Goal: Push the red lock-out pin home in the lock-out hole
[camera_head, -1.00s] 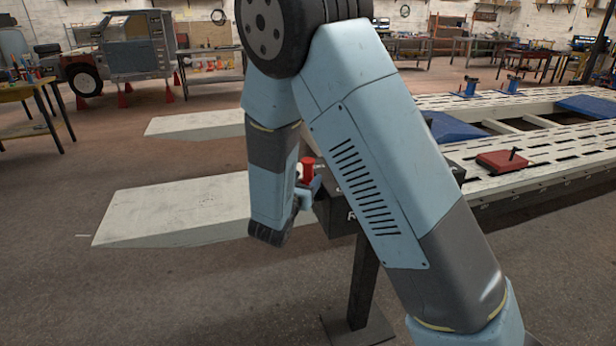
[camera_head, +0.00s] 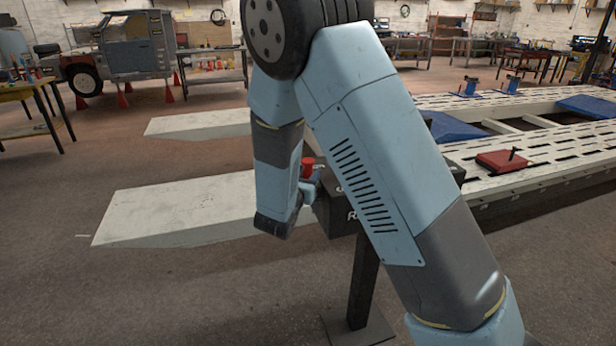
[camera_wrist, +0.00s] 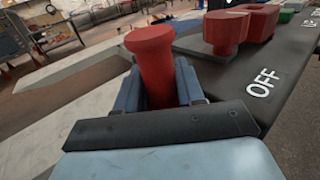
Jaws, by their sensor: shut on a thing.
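The red lock-out pin (camera_wrist: 153,65) has a wide round head and a narrower shaft. It stands roughly upright between the blue fingers of my gripper (camera_wrist: 160,88), which are shut on its shaft. In the head view the pin's red head (camera_head: 307,167) shows above my gripper (camera_head: 311,186), beside the dark box (camera_head: 338,213) on a post. In the wrist view the box's top (camera_wrist: 245,72) lies to the right of the pin, marked OFF. The pin's lower end and the lock-out hole are hidden, so I cannot tell how they meet.
A red handle or block (camera_wrist: 226,32) stands on the box top close to the pin, with a green part (camera_wrist: 291,8) beyond it. The post (camera_head: 363,280) carries the box. Pale ramps (camera_head: 175,210) lie behind, and a slotted lift platform (camera_head: 540,150) stands to the right.

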